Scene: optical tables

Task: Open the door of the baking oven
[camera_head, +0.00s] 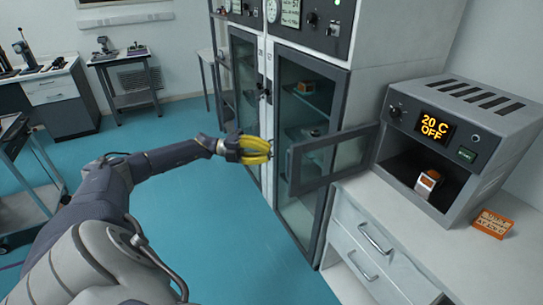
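The baking oven (468,108) is a grey box on the white counter at the right, with a display reading "20 C OFF". Its dark-framed glass door (332,160) stands wide open, swung out to the left from the oven's left side. The oven's cavity is exposed, and a small orange-and-white item (428,183) is inside. My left gripper (271,153) has yellow fingers and is just left of the door's free edge, seemingly apart from it. Its fingers look close together, but their gap is not clear. My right gripper is not in view.
A tall glass-doored cabinet (338,92) stands behind the oven door. A cart (30,185) is at the left. The teal floor between is clear.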

